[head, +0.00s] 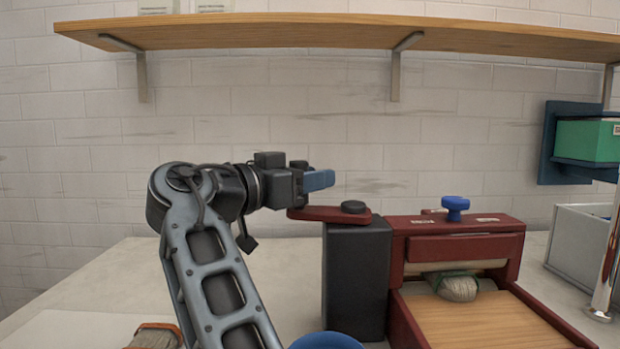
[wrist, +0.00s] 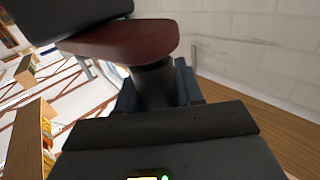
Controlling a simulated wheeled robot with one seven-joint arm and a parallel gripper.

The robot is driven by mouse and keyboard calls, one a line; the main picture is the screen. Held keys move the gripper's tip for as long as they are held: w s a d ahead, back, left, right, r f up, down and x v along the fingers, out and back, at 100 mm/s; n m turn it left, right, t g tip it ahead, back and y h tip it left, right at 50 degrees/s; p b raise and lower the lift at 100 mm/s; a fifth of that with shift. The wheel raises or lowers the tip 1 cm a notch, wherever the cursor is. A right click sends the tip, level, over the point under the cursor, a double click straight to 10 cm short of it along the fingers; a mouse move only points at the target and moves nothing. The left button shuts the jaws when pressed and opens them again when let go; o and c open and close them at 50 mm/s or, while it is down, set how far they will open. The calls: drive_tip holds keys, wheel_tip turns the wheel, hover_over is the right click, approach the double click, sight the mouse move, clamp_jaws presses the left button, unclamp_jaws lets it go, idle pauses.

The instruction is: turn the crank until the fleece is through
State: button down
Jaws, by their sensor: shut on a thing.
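My gripper (head: 318,181), with blue fingers, is at the left end of the dark red crank arm (head: 332,214). In the wrist view the blue fingers are shut around the dark upright crank handle (wrist: 154,88), with the crank arm (wrist: 130,40) beyond it. In the head view the handle is mostly hidden by my gripper. The crank arm points left from its black hub on a black housing (head: 357,280). The red machine (head: 465,246) has a blue knob (head: 455,205) on top. The grey fleece (head: 458,289), with a green band, lies at the roller opening above the wooden bed (head: 480,322); its back part is hidden.
Another banded skein (head: 155,337) lies at the bottom left, cut by the frame. A blue round thing (head: 325,341) shows at the bottom edge. A shelf (head: 330,32) runs overhead. A grey bin (head: 580,245) and a shiny post (head: 607,270) stand at the right.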

drive_tip(key=shift+d+f, duration=0.15)
drive_tip(key=shift+d, duration=0.25)
drive_tip(key=c, duration=0.8)
unclamp_jaws()
drive_tip(key=shift+s+a, duration=0.3)
drive_tip(key=shift+a, duration=0.3)
drive_tip(key=v, duration=0.6)
drive_tip(key=shift+s+a, duration=0.15)
drive_tip(key=shift+s, duration=0.1)
drive_tip(key=shift+c, duration=0.6)
